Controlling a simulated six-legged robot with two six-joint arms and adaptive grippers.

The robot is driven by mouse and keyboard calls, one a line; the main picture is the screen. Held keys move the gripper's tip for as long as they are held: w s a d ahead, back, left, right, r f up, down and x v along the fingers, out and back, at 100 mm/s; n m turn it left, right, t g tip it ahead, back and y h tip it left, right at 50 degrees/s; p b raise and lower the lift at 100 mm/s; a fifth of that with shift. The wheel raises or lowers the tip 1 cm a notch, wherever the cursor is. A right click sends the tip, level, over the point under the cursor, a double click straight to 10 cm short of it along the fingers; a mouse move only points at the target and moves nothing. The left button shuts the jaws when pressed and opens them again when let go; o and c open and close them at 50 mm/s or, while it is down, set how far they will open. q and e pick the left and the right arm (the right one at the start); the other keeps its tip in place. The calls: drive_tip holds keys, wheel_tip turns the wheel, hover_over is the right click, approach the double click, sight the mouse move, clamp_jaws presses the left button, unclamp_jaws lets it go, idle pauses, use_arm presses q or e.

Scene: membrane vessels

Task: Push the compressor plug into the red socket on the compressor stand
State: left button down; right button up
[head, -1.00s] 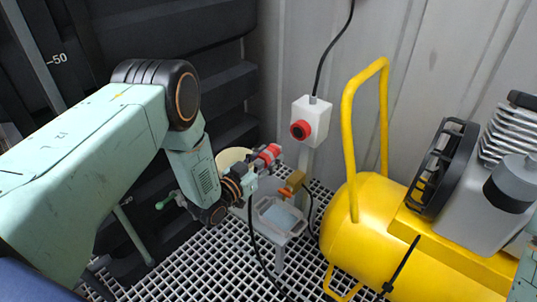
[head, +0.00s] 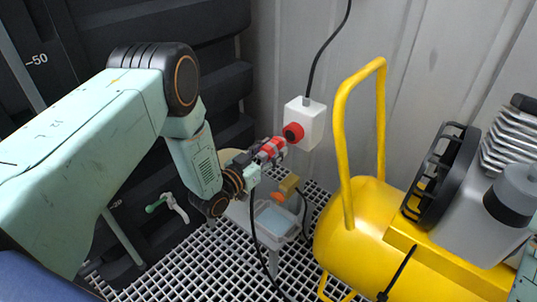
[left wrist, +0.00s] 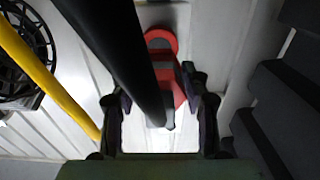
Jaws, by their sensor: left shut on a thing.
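The compressor plug (head: 273,147) is red with a pale band and a black cable (head: 254,220) hanging from it. My left gripper (head: 261,157) is shut on it. The red socket (head: 293,132) is on a white box (head: 313,121) at the back wall. The plug's front end is close to the socket face, slightly lower left of it in the head view. In the left wrist view the plug (left wrist: 168,85) sits between my fingers, the socket (left wrist: 160,39) lies just beyond it, and the cable covers part of both. I cannot tell whether they touch. My right gripper is out of view.
The yellow compressor (head: 365,225) with its tall handle (head: 340,130) stands right of the socket. A small table below carries a grey tray (head: 262,222) and a yellow-orange fitting (head: 289,184). Dark ribbed tanks (head: 180,60) stand on the left, above a grating floor.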

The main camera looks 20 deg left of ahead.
sight(279, 144)
use_arm(q)
drive_tip(key=shift+f+b+x, duration=0.2)
drive_tip(key=shift+b+x, duration=0.2)
drive_tip(key=shift+x, duration=0.55)
drive_tip(key=shift+w+d+r+b, duration=0.2)
drive_tip(key=shift+w+d+b, duration=0.1)
drive_tip(key=shift+w+b, duration=0.25)
drive_tip(key=shift+w+d, duration=0.15)
drive_tip(key=shift+w, duration=0.35)
drive_tip(key=shift+w+d+b, duration=0.15)
drive_tip(key=shift+w+b, duration=0.2)
drive_tip(key=shift+w, duration=0.15)
drive_tip(key=c, duration=0.6)
unclamp_jaws()
